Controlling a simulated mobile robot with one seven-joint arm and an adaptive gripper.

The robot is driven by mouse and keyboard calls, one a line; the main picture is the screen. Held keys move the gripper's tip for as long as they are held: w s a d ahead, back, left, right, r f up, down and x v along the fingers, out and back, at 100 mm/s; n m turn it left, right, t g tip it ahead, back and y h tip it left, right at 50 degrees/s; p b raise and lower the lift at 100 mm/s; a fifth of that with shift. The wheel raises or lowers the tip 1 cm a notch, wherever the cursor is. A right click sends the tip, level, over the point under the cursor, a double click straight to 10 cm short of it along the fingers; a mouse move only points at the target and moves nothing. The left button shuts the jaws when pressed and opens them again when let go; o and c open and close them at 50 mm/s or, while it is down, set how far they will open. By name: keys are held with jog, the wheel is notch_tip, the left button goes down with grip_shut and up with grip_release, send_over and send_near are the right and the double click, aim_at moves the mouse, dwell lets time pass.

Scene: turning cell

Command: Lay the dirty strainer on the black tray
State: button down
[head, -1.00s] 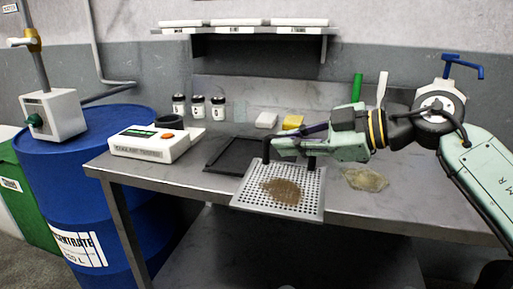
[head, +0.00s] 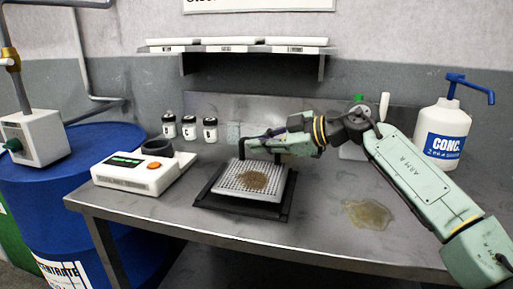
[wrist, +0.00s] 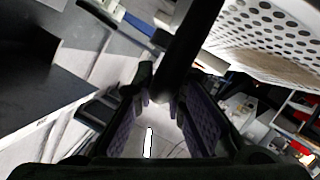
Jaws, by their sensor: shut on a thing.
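The dirty strainer (head: 272,180) is a pale perforated plate with a brown patch of dirt in its middle. In the head view it is over the black tray (head: 245,209), whose dark rim shows around its front and sides. I cannot tell whether it touches the tray or hovers just above it. In the wrist view the strainer (wrist: 272,32) fills the upper right, beyond the fingers.
A white coolant tester (head: 140,172) stands left of the tray, with several small jars (head: 190,127) behind. A yellowish puddle (head: 368,213) lies to the right. A white pump bottle (head: 440,135) stands at the right, beyond my arm. The front bench edge is clear.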

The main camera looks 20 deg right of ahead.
aim_at(257, 159)
jog(key=shift+w, duration=1.15)
jog(key=shift+w+f, duration=0.15)
jog(key=shift+f, duration=0.2)
jog(key=shift+f+p, duration=0.45)
jog(key=shift+f, duration=1.05)
jog(key=c, duration=1.6)
grip_release()
jog(key=shift+c, duration=0.2)
jog(key=shift+d, duration=0.1)
jog(key=b+v, duration=0.1)
jog(key=v, duration=1.1)
jog(key=shift+b, duration=0.35)
